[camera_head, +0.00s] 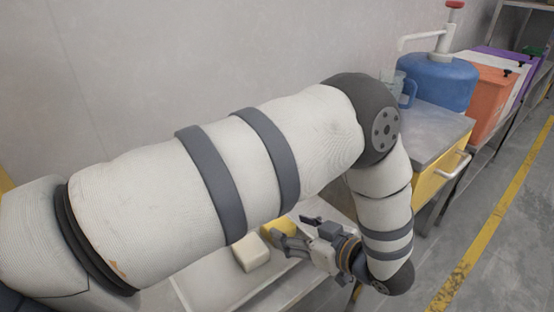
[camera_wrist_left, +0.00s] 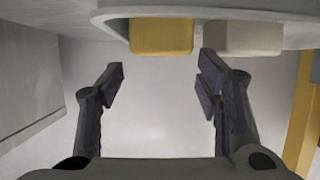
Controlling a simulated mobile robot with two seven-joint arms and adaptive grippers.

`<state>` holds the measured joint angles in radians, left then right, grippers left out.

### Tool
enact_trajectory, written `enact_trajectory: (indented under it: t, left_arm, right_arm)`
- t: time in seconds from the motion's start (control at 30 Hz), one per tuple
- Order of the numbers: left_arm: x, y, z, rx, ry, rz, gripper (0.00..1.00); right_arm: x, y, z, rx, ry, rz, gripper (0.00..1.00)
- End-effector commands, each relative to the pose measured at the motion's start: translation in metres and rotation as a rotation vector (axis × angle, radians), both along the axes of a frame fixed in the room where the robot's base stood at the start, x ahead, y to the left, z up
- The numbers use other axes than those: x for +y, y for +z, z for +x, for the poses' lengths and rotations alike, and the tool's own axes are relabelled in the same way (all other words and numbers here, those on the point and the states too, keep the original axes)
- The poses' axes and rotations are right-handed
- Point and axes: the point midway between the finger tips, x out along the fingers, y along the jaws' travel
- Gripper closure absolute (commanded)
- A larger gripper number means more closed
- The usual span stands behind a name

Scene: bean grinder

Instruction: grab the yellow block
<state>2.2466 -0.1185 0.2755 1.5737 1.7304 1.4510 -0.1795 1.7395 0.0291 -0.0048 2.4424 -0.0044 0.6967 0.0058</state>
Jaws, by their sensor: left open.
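The yellow block (camera_head: 277,228) is beside a cream-white block (camera_head: 251,253) on a pale tray (camera_head: 205,285) in the head view, partly hidden by my arm and fingers. My left gripper (camera_head: 292,231) is open just right of the yellow block, its fingers pointing towards it. In the left wrist view the yellow block (camera_wrist_left: 161,36) is beyond the open fingers of my left gripper (camera_wrist_left: 163,84), with nothing between them. The cream block (camera_wrist_left: 243,38) is to its right, past the right finger. My right gripper is not in view.
My left arm covers much of the head view. A yellow cabinet (camera_head: 436,183) with a grey top stands to the right, holding a blue water jug (camera_head: 437,82) with a pump. Orange, white and purple bins are behind it. A plain wall is at the back.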

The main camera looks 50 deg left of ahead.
Motion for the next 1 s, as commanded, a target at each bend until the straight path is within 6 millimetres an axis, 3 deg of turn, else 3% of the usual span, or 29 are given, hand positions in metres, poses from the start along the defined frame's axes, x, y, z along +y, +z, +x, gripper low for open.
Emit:
enact_trajectory:
  t: [0.2, 0.47, 0.63, 1.0]
  left_arm:
    - [0.037, -0.016, -0.001, 0.001, 0.002, 0.001, 0.41]
    - [0.043, -0.018, 0.0, 0.0, 0.0, 0.001, 0.41]
    - [0.043, -0.018, 0.0, 0.0, 0.0, 0.001, 0.77]
    - [0.043, -0.01, 0.001, -0.003, 0.001, 0.001, 0.79]
  right_arm:
    - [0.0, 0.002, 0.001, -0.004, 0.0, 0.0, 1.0]
    - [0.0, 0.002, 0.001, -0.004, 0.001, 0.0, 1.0]
    - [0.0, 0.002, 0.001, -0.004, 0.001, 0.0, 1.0]
    - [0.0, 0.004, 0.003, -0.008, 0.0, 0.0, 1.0]
